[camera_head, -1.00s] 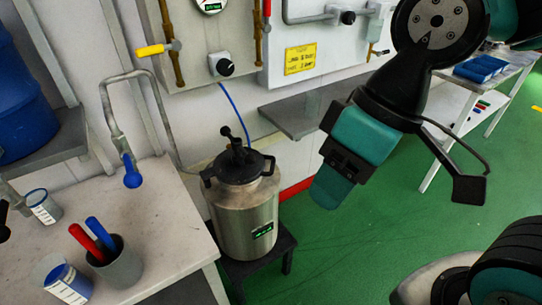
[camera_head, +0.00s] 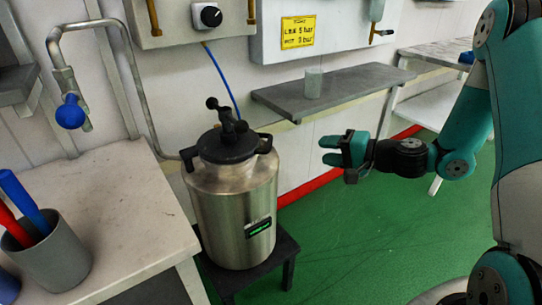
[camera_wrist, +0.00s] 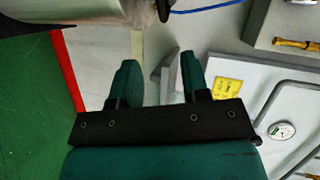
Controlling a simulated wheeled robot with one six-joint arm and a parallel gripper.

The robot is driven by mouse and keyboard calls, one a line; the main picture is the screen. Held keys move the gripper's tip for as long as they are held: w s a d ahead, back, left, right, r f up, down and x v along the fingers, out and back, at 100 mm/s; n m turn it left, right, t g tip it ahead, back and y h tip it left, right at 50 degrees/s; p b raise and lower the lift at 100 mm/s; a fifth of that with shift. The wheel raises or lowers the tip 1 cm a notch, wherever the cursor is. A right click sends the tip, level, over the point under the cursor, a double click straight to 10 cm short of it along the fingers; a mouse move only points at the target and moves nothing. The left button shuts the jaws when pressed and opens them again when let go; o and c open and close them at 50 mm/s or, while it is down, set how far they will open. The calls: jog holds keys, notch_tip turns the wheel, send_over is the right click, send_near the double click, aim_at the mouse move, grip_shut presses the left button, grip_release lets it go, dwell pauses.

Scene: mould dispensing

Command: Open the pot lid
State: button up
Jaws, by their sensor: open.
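The pot (camera_head: 238,208) is a steel vessel with a black lid (camera_head: 226,148), upright on a dark stand in the head view. The lid looks seated on the pot, with a black knobbed fitting (camera_head: 229,120) on top and black side handles. My gripper (camera_head: 328,150) is open and empty, to the right of the pot at about lid height, with its fingers pointing left, apart from the pot. The wrist view shows both fingers spread (camera_wrist: 158,66) with nothing between them. A part of the pot (camera_wrist: 90,20) shows at the top left there.
A white bench (camera_head: 120,215) on the left holds a grey cup (camera_head: 50,260) with red and blue tools. A bent pipe with a blue knob (camera_head: 70,113) rises behind it. A grey wall shelf (camera_head: 350,85) with a small cup (camera_head: 313,83) is behind my gripper. Green floor (camera_head: 350,235) is clear right of the pot.

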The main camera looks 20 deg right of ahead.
jog(key=p+x, duration=0.1)
jog(key=x, duration=1.6)
jog(key=shift+a, duration=0.1)
jog(key=shift+s, duration=0.1)
grip_shut()
